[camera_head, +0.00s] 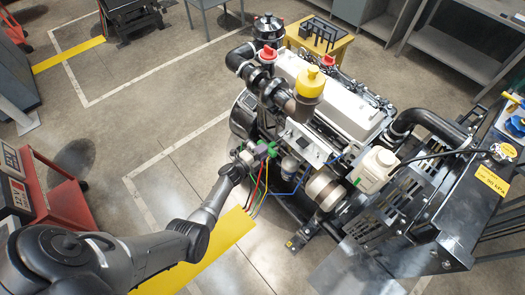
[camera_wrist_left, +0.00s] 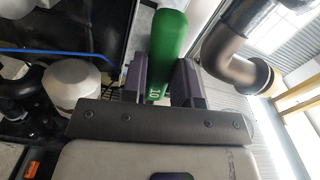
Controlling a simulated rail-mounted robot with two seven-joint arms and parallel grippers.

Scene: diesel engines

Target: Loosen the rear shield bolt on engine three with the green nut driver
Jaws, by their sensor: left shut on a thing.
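My left gripper (camera_head: 258,152) is at the near left side of the engine (camera_head: 340,108), in front of its pipes. It is shut on the green nut driver (camera_head: 272,148), of which only a small green part shows in the head view. In the left wrist view the driver's green handle (camera_wrist_left: 171,42), marked "10", stands between the two dark fingers (camera_wrist_left: 160,78). The driver's working end cannot be made out. I cannot pick out the rear shield bolt in either view. My right gripper is not in view.
A dark pipe (camera_wrist_left: 232,58) lies close to the right of the handle, and a white rounded part (camera_wrist_left: 72,82) to its left. Coloured wires (camera_head: 262,188) hang below the gripper. A red cart (camera_head: 58,195) stands at the left. Floor is open behind it.

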